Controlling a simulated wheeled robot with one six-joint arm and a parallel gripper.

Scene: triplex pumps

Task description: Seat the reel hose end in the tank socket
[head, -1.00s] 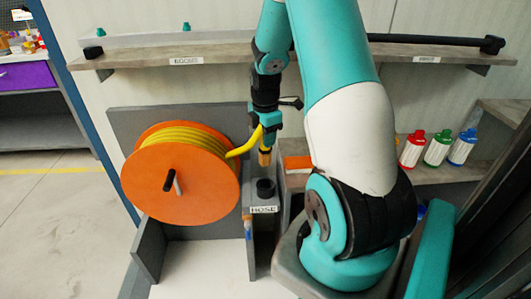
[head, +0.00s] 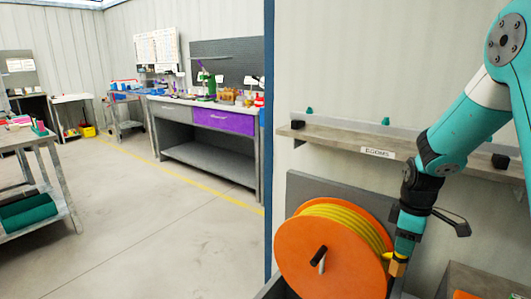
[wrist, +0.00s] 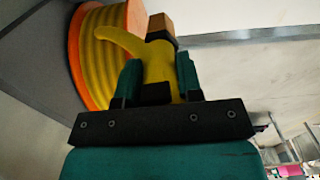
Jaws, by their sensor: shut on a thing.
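The orange reel (head: 305,262) with yellow hose wound on it stands at the lower right of the head view. Its rim also shows at the upper left of the wrist view (wrist: 74,62). My gripper (head: 405,243) is beside the reel, on its right. In the wrist view my gripper (wrist: 158,80) is shut on the yellow reel hose end (wrist: 159,60), which has a brass-coloured tip (wrist: 160,24). The tip also shows below the jaws in the head view (head: 398,268). The tank socket is not in view now.
A shelf labelled BOOMS (head: 345,142) runs along the wall behind my arm. A grey panel (head: 320,188) stands behind the reel. A workbench with a purple drawer (head: 224,119) is farther back. Open floor (head: 150,225) lies to the left.

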